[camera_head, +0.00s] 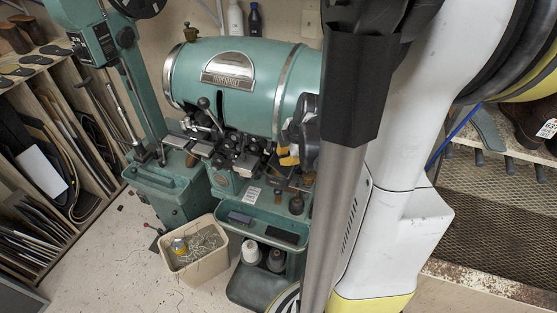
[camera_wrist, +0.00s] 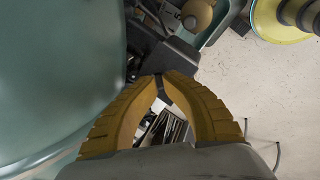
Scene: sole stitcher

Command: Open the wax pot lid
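The teal stitching machine (camera_head: 238,95) stands in the middle of the head view, with a large drum on top and a nameplate. I cannot tell for certain which part is the wax pot lid. My gripper (camera_head: 287,156) is low at the drum's right side, partly hidden behind my arm. In the wrist view its yellow fingers (camera_wrist: 164,77) are drawn together at the tips, beside a black block (camera_wrist: 171,62). A dark part shows between them; I cannot tell whether it is held.
The drum's teal surface (camera_wrist: 55,75) fills the left of the wrist view, close to my fingers. A bin of thread (camera_head: 197,252) and a green tray (camera_head: 262,226) are below. Shelves (camera_head: 75,125) stand at left. My arm hides the machine's right side. The front-left floor is clear.

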